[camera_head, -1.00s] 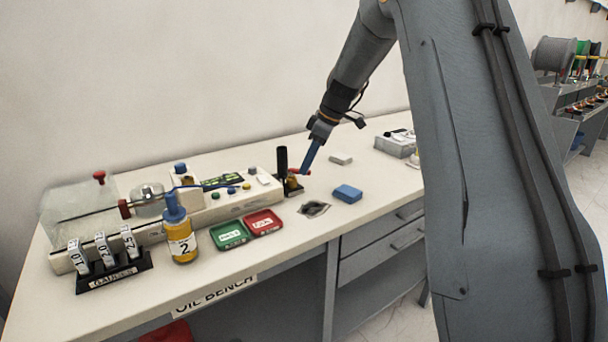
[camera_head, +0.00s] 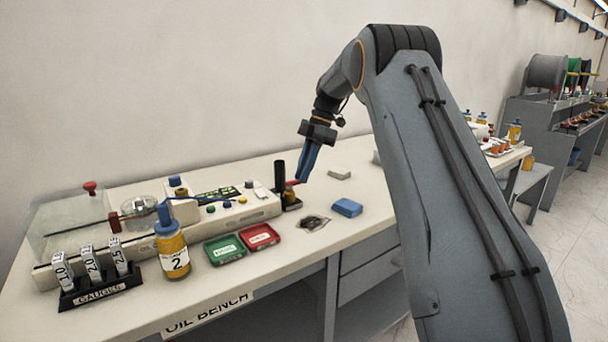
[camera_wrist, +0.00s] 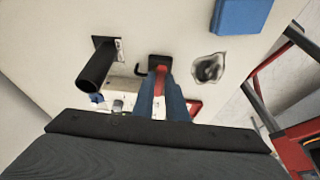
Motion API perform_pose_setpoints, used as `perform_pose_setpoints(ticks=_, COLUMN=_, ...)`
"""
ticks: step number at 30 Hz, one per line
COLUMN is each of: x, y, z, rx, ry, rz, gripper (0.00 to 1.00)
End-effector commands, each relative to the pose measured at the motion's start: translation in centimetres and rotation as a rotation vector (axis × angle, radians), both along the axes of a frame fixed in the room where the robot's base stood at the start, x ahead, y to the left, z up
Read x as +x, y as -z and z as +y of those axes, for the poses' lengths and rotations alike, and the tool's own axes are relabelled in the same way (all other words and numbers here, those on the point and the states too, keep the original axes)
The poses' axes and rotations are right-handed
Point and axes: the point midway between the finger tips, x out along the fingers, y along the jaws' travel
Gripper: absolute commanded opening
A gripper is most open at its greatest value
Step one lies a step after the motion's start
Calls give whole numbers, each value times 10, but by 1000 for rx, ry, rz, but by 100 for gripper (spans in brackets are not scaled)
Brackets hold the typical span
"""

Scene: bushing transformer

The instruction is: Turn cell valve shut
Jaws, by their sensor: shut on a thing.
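My gripper (camera_head: 303,179) has blue fingers and points down at the small fitting with a red lever (camera_head: 292,183), which I take for the valve. The fitting stands beside an upright black tube (camera_head: 280,176) at the right end of the white test unit (camera_head: 235,208). In the wrist view, the red lever (camera_wrist: 161,88) lies between the blue fingers of my gripper (camera_wrist: 161,76), which are shut on it. The black tube (camera_wrist: 97,68) stands just left of them. The fingers hide part of the fitting, and I cannot tell how far the lever is turned.
Green (camera_head: 224,249) and red (camera_head: 260,237) trays, a yellow bottle (camera_head: 172,247) and a gauge rack (camera_head: 97,289) stand to the left. The wall is close behind.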

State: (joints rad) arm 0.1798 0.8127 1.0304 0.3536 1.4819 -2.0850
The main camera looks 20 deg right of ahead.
Motion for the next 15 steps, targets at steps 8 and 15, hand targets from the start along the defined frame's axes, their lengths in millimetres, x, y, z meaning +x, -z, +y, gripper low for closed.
perform_pose_setpoints(ticks=8, x=2, y=1, z=1, rx=-1, ry=-58, rz=3, gripper=0)
perform_pose_setpoints(ticks=15, x=2, y=1, z=1, rx=0, ry=-62, rz=4, gripper=0)
